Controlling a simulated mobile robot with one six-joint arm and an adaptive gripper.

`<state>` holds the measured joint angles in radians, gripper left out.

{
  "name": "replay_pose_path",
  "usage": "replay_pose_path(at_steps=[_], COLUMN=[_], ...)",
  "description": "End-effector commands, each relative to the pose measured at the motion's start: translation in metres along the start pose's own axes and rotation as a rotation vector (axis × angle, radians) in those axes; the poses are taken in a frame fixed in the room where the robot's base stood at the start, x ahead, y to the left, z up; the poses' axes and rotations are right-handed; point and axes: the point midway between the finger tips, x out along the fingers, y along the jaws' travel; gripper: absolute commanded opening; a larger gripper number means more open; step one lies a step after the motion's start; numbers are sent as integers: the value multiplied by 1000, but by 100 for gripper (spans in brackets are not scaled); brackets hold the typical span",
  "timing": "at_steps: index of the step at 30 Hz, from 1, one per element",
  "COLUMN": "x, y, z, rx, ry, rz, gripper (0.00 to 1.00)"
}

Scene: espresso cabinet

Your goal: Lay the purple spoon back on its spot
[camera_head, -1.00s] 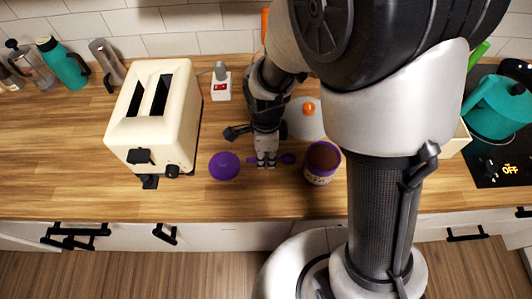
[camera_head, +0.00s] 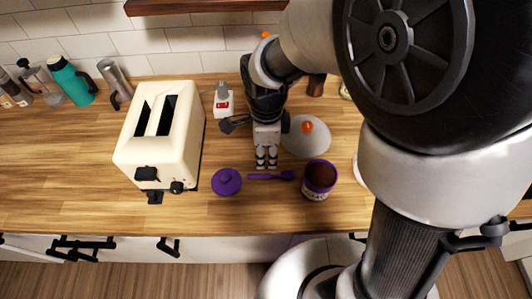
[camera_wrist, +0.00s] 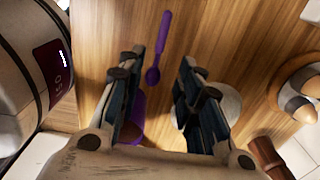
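The purple spoon (camera_head: 272,176) lies flat on the wooden counter in the head view, between a purple lid (camera_head: 226,182) and a purple jar (camera_head: 320,178) with dark brown contents. Its bowl points toward the jar. The spoon (camera_wrist: 160,45) shows past the fingertips, apart from both fingers. The jar (camera_wrist: 136,112) is partly hidden by the left finger.
A cream toaster (camera_head: 160,135) stands to the left. A grey round lid (camera_head: 308,138) with an orange knob lies behind the jar. A small white box (camera_head: 223,102) stands near the wall. Bare counter lies left of the toaster and at the front edge.

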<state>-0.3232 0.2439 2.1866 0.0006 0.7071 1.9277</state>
Motion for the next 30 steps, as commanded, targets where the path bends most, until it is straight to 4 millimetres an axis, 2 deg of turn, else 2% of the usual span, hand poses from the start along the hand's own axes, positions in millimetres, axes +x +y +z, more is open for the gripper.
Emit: replay_pose_path(at_steps=[3,9,13,17,21,25,30], x=[-14,-21,-41,-80,-119,-144,-158], y=[0,0,4,20,48,79,112], z=[0,-1,-13,-38,-68,-92,-112], rx=[0,-10,-121,-378,-730,-1048,-1378], ry=[-1,-2,-10,-8,36,115,234], rz=[-2,-4,-37,-112,-203,-272,-316], gripper=[33,33,33,33,33,33,33])
